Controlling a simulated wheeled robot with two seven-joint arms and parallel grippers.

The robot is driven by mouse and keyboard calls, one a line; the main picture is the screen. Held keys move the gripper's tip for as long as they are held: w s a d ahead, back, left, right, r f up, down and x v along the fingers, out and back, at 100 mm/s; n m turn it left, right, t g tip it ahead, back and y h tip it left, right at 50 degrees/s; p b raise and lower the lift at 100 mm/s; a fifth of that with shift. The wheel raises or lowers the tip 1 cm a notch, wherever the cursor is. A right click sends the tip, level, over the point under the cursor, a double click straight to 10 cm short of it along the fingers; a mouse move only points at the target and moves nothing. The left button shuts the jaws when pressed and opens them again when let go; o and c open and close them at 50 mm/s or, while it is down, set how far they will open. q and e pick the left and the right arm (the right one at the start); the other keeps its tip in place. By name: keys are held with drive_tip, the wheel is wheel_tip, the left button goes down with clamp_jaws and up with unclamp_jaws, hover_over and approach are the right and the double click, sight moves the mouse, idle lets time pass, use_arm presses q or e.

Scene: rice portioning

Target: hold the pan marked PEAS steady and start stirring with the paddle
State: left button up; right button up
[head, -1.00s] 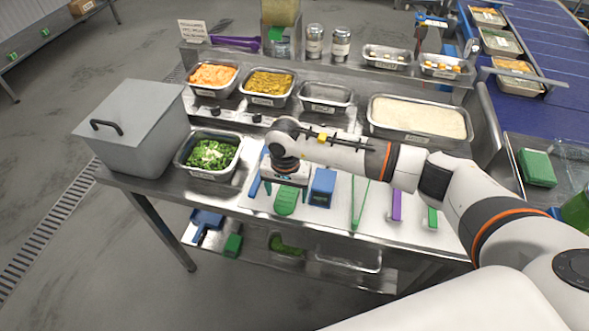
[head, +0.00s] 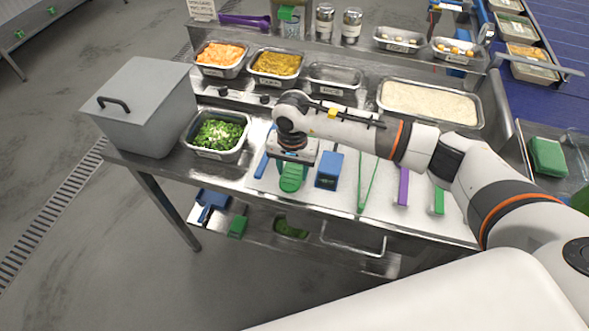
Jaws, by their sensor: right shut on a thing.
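A metal pan with chopped green food (head: 217,136) and some white bits on top sits at the left of the table, beside the grey lidded box. Its label is too small to read. My right gripper (head: 291,164) is low over the table to the right of this pan. It is shut on the green paddle (head: 292,179), whose broad ribbed end shows below the jaws. The jaws hide the rest of the paddle. My left gripper is out of view, and nothing holds the pan.
Behind are pans of orange food (head: 221,57) and yellow food (head: 275,66), an empty pan (head: 336,78) and a rice tray (head: 430,103). The grey box (head: 142,107) stands left.

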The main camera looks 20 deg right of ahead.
wheel_tip(320, 180, up, 8)
drive_tip(key=shift+f+b, duration=0.2)
drive_tip(key=shift+b, duration=0.7)
wheel_tip(320, 180, up, 6)
drive_tip(key=p, duration=0.1)
drive_tip(key=shift+r+p, duration=0.2)
drive_tip(key=shift+p, duration=0.1)
